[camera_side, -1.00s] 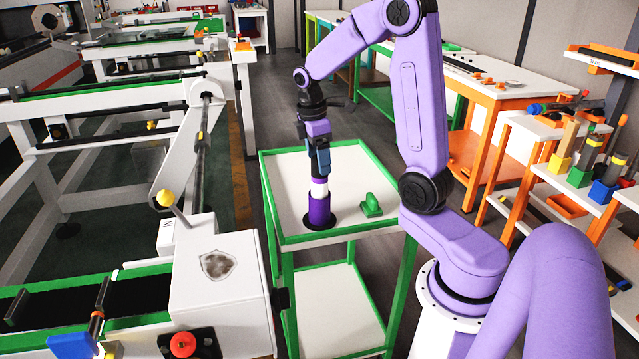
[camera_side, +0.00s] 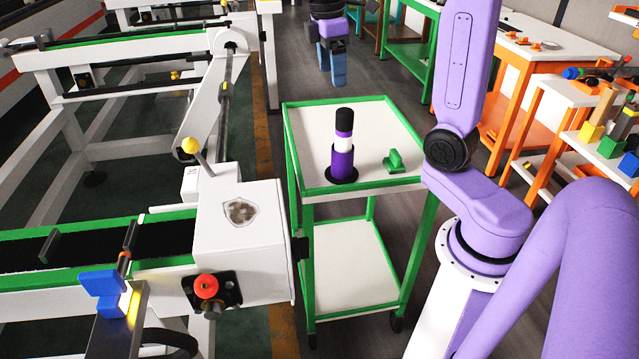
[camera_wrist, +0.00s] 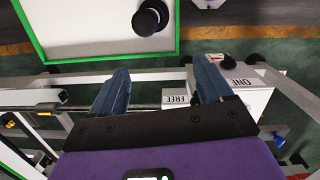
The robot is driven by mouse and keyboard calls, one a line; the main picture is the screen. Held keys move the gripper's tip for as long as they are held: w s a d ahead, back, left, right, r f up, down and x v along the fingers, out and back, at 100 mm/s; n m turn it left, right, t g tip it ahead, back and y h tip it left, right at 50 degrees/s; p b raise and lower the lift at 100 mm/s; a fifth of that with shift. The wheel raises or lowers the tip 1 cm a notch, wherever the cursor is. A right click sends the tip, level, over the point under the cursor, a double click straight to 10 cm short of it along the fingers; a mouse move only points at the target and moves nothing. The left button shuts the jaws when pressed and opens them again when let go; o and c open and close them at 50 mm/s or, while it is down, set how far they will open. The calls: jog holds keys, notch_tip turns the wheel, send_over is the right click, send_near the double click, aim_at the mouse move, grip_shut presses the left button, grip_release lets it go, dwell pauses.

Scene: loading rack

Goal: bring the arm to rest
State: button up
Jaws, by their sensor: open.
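My gripper (camera_side: 332,68) hangs at the top of the side view, well clear of the cart and holding nothing. In the wrist view its two blue fingers (camera_wrist: 160,82) are spread apart with nothing between them. A purple, white and black cylinder (camera_side: 343,158) stands upright in a dark round base on the cart's top. Its black top (camera_wrist: 152,17) shows at the upper edge of the wrist view, beyond the fingers. The upper part of my arm is cut off by the top of the side view.
A white machine (camera_side: 240,255) with a yellow-knobbed lever (camera_side: 190,145) stands to the left. An orange-framed rack (camera_side: 545,112) stands at right. Dark floor lies open behind the cart.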

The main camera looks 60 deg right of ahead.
jog(key=s+a+f+n, duration=0.1)
jog(key=s+a+f, duration=0.25)
jog(key=a, duration=0.35)
jog(key=s+a+f, duration=0.2)
jog(key=s+a, duration=0.3)
jog(key=a, duration=0.2)
jog(key=s+a+f, duration=0.1)
jog(key=s+f, duration=0.1)
jog(key=s, duration=0.5)
jog(key=s+a+f+n+y, duration=0.1)
jog(key=s+a+f, duration=0.1)
jog(key=s, duration=0.6)
jog(key=shift+f+t, duration=0.4)
jog(key=shift+f, duration=0.3)
